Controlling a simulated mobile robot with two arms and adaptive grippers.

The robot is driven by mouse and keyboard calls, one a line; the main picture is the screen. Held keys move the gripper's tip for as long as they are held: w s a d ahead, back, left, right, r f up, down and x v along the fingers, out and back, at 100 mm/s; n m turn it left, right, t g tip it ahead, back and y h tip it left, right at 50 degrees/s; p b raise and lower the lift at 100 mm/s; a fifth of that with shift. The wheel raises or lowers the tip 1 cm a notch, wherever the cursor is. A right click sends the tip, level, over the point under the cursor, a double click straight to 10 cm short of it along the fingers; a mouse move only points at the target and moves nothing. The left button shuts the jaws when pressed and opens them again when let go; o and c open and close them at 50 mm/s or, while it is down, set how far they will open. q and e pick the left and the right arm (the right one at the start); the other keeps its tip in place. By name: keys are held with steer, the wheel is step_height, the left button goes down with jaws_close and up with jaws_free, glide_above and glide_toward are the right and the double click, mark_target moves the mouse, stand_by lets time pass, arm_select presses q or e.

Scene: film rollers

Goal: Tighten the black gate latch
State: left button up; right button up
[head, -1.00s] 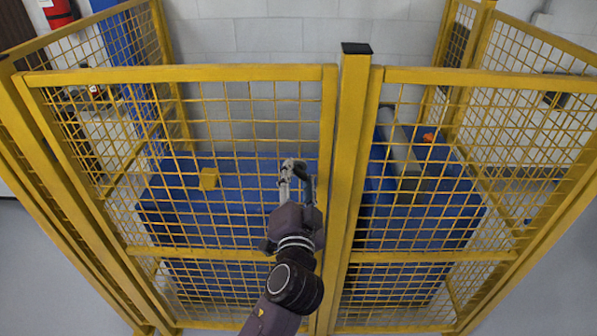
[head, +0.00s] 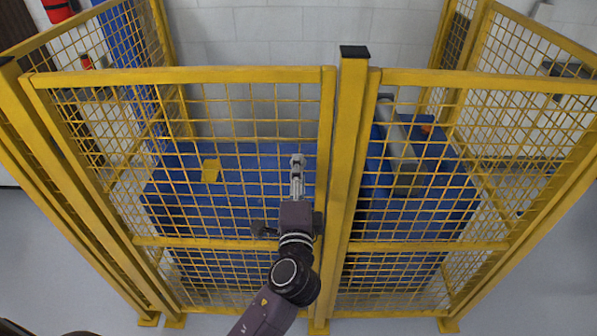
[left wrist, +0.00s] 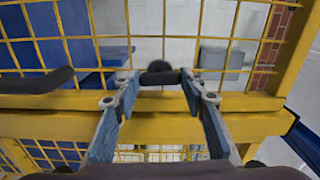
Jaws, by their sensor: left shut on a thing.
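In the left wrist view, a short black piece of the gate latch (left wrist: 160,78) lies crosswise between the fingertips of my left gripper (left wrist: 155,76). The fingers are shut on it. A longer black bar (left wrist: 35,80) reaches in from the left of that view, apart from the grip; I cannot tell how it joins the latch. In the head view, my left gripper (head: 297,167) is in front of the yellow mesh gate (head: 180,75), left of the middle post. The latch is hidden there by my arm or too small to tell. My right gripper is not in view.
A yellow post with a black cap (head: 353,52) stands close right of my left arm. Behind the mesh are a blue block (head: 165,190), a yellow object (head: 210,171) and a grey roller (head: 400,150). Yellow fence panels stand at both sides. Grey floor (head: 60,270) is clear at the left.

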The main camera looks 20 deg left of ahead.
arm_select(q)
steer(key=shift+a+r, duration=0.1)
steer(key=shift+r, duration=0.1)
stand_by(0.3)
steer(key=o, duration=0.8)
steer(key=shift+w, duration=0.1)
steer(key=o, duration=0.4)
steer(key=shift+w+f, duration=0.1)
steer(key=shift+f, duration=0.1)
steer(key=shift+c, duration=0.2)
steer(key=v, duration=1.2)
